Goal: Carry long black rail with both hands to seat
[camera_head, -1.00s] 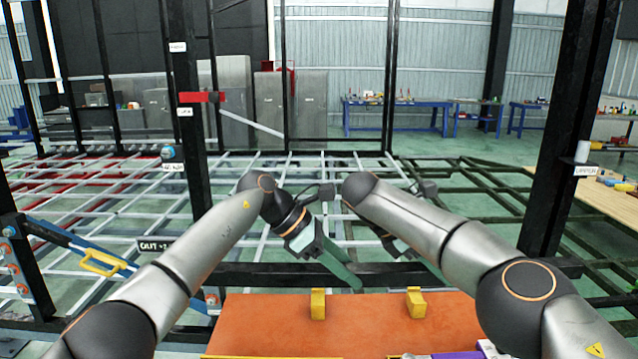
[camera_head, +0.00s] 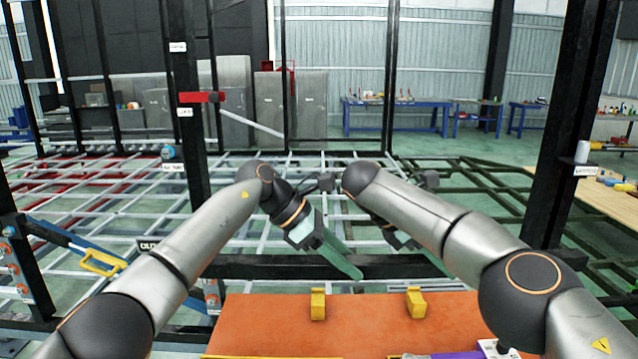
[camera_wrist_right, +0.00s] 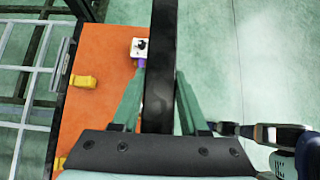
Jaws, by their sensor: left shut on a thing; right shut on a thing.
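The long black rail (camera_head: 285,267) lies crosswise in front of me in the head view, above the far edge of the orange surface. It also shows in the right wrist view (camera_wrist_right: 160,60), running up the picture between the green fingers. My left gripper (camera_head: 345,262) points down at the rail, its green fingers shut on it. My right gripper (camera_wrist_right: 158,105) is shut on the rail; in the head view my right forearm hides much of it. The seat for the rail cannot be made out with certainty.
An orange work surface (camera_head: 260,320) with two yellow blocks (camera_head: 317,304) (camera_head: 415,303) lies below the rail. Black posts stand at left (camera_head: 185,120) and right (camera_head: 575,120). A grey lattice frame (camera_head: 130,205) spreads beyond. A blue bar with a yellow handle (camera_head: 98,264) is at left.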

